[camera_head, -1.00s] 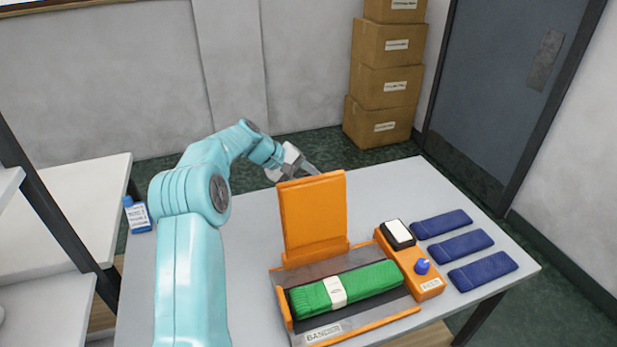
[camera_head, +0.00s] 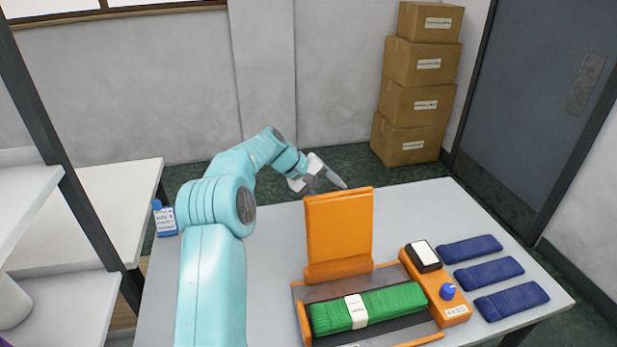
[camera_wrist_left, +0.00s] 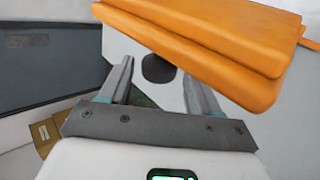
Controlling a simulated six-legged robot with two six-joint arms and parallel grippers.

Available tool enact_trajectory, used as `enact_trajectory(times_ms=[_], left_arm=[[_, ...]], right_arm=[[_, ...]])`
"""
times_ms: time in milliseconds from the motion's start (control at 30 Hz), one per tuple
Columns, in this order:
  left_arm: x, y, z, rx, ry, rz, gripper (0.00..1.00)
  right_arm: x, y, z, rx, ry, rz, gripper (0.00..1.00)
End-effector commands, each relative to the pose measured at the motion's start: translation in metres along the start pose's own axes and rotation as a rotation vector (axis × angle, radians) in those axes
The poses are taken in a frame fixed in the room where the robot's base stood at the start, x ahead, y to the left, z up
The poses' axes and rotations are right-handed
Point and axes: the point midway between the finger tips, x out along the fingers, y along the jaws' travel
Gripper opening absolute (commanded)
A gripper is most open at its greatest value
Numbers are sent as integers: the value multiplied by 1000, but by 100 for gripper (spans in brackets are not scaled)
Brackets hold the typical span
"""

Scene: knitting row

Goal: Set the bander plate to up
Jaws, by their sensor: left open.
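The orange bander plate (camera_head: 339,232) stands upright at the back of the bander (camera_head: 304,322) on the grey table. In the left wrist view the plate (camera_wrist_left: 200,45) fills the upper right, near the fingertips. My left gripper (camera_head: 335,179) is behind the plate's top edge, apart from it as far as I can tell. Its fingers are open and empty in the left wrist view (camera_wrist_left: 160,80). A green folded knit with a white band (camera_head: 395,303) lies in the bander in front of the plate. My right gripper is not in view.
An orange control box (camera_head: 440,295) with a blue knob (camera_head: 447,291) sits right of the bander. Several folded blue knits (camera_head: 488,272) lie at the right. A small blue-and-white bottle (camera_head: 165,220) stands at the table's left edge.

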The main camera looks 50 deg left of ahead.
Motion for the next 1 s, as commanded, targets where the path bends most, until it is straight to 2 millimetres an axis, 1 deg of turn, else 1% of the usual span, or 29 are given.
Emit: enact_trajectory(times_ms=[33,133,300,400,500,600,700,1000], left_arm=[[-10,-2,-1,1,7,1,62],[-37,-3,-2,0,8,0,62],[-84,-3,-2,-1,6,-1,62],[-108,-2,-2,-3,4,-2,62],[-126,-2,-2,-3,3,-2,62],[-137,-3,-2,-3,0,-3,62],[-143,-3,-2,-3,0,-3,62],[-144,-4,-1,-3,-2,-3,62]], right_arm=[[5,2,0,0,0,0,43],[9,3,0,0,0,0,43],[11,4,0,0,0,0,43],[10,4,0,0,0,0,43],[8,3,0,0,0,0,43],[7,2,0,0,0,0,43],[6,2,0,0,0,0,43],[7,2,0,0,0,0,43]])
